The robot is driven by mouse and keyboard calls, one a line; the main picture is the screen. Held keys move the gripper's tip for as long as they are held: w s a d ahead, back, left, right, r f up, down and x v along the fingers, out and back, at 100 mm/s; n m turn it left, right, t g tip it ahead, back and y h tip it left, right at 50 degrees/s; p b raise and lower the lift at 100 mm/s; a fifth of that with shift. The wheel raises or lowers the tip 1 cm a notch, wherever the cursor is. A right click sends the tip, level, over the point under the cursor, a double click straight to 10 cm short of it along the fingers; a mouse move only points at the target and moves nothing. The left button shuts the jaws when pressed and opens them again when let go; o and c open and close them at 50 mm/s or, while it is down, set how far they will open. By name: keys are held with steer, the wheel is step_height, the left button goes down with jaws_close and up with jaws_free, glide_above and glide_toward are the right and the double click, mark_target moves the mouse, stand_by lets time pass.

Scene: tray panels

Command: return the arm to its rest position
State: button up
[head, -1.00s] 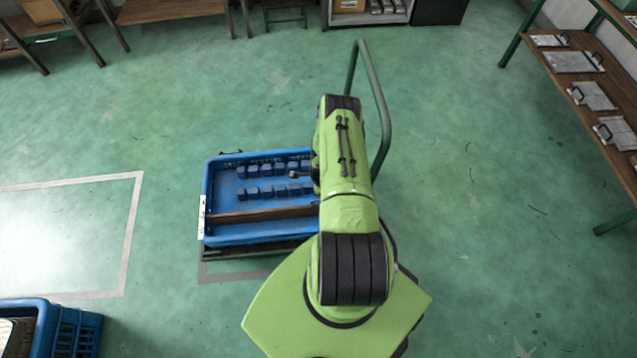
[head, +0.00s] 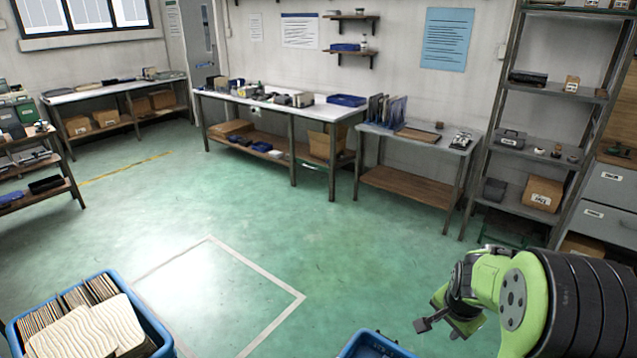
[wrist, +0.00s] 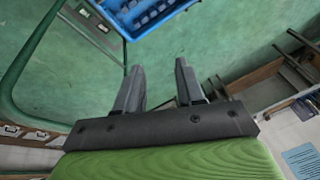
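My green arm shows at the lower right of the head view, bent so its end points left. My gripper (head: 437,324) is at its end, above and to the right of the blue tray. In the wrist view the two dark fingers of my gripper (wrist: 158,82) stand apart with nothing between them, over the green floor. A corner of the blue tray (head: 372,346) shows at the bottom edge of the head view. The blue tray (wrist: 165,18) with its blue blocks also shows at the top of the wrist view, away from the fingers.
A blue crate (head: 150,318) of wooden panels stands at the lower left. A white floor outline (head: 273,270) lies empty beside it. Workbenches (head: 275,105) and a shelf rack (head: 540,140) line the back wall. A green rail (wrist: 32,70) curves at left in the wrist view. The middle floor is clear.

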steer(key=s+a+r+n+t+p, duration=0.1)
steer(key=s+a+r+n, duration=0.2)
steer(key=s+a+r, duration=0.3)
steer(key=s+a+r+n, duration=0.3)
steer(key=s+r, duration=0.1)
steer(key=r, duration=0.4)
steer(key=s+a+r+n, duration=0.1)
steer(key=s+a+n, duration=0.2)
steer(key=s, duration=0.3)
steer(key=s+a+r+n+t+y+p, duration=0.1)
steer(key=s+a+r+n, duration=0.1)
steer(key=s, duration=0.5)
steer(key=shift+s+a+r+n+y, duration=0.3)
steer(key=shift+a+n, duration=0.2)
steer(key=shift+n, duration=0.1)
steer(key=shift+w, duration=0.1)
steer(key=shift+a, duration=0.1)
